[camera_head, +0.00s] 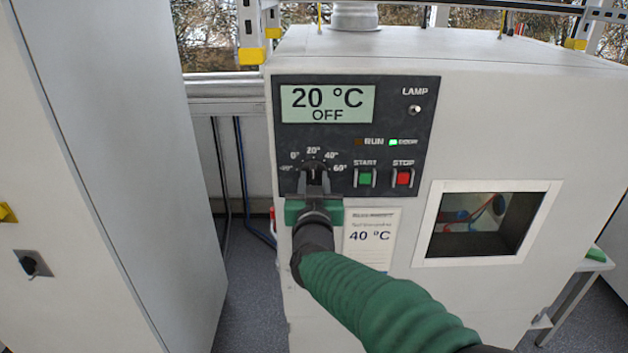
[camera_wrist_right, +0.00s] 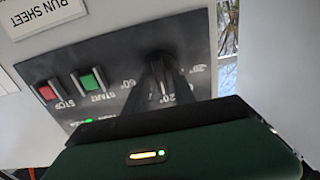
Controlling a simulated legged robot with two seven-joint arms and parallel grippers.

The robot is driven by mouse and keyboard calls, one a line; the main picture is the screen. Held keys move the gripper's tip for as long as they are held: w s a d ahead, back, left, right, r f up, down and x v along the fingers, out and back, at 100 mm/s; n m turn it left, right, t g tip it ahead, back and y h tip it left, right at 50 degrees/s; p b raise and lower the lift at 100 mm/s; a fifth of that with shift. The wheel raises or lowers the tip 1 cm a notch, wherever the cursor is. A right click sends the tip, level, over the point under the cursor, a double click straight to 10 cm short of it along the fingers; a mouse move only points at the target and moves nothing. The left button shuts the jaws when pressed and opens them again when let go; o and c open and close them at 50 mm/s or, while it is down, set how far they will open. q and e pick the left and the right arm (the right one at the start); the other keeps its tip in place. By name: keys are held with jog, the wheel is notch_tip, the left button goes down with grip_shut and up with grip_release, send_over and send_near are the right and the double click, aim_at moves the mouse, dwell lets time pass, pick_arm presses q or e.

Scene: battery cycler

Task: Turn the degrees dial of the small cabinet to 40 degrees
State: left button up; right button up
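The degrees dial (camera_head: 315,169) is a black knob on the cabinet's dark panel, with marks from about -20° through 0°, 20°, 40° to 60°. It points up, near 20°. The display (camera_head: 327,103) reads 20 °C OFF. My right gripper (camera_head: 314,187) is at the dial from below, its dark fingers on either side of the knob. In the right wrist view the dial (camera_wrist_right: 159,72) shows upside down between the fingers, which look apart; contact is hard to see. My left gripper is not in view.
Right of the dial are the green START button (camera_head: 365,177) and red STOP button (camera_head: 403,177). A sheet reading 40 °C (camera_head: 369,237) hangs below. The cabinet window (camera_head: 482,225) is at right. A tall grey cabinet (camera_head: 130,150) stands at left, with a gap between.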

jog(key=shift+w+a, duration=0.1)
jog(key=shift+a, duration=0.05)
grip_shut()
jog(key=shift+f, duration=0.1)
jog(key=shift+f+m+b, duration=0.15)
jog(key=shift+m+b, duration=0.65)
jog(key=shift+b, duration=0.15)
jog(key=shift+m+b, duration=1)
jog(key=shift+m, duration=0.2)
jog(key=shift+d+m+b, duration=0.2)
jog(key=shift+m+b, duration=1.1)
jog(key=shift+m, duration=0.6)
jog(key=shift+o, duration=1)
grip_release()
